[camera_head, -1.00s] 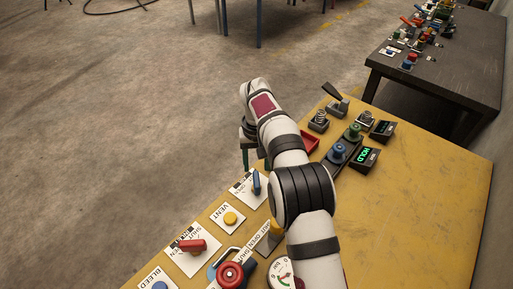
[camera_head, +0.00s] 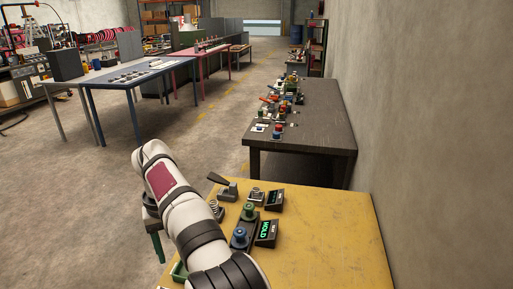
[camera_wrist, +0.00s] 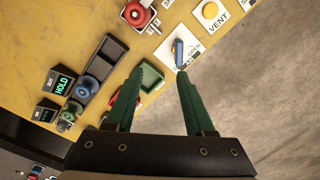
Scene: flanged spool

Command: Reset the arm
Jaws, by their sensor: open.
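My arm reaches up from the bottom of the head view, and my gripper (camera_head: 157,248) hangs at its far end beside the left edge of the yellow table. In the wrist view my gripper (camera_wrist: 160,74) shows two green fingers, spread apart with nothing between them. A blue spool-like piece (camera_head: 240,235) and a green one (camera_head: 248,212) stand on a dark rail. They also show left of the fingers in the wrist view, the blue one (camera_wrist: 87,86) nearer the middle. A green tray (camera_wrist: 150,76) and a red tray (camera_wrist: 117,108), partly hidden, lie behind the fingers.
A display reading HOLD (camera_head: 266,232) and a lever switch (camera_head: 227,190) stand on the yellow table (camera_head: 340,240). The wrist view shows a blue handle (camera_wrist: 179,52) and a yellow VENT button (camera_wrist: 211,10). A dark table (camera_head: 310,125) with several small parts stands beyond.

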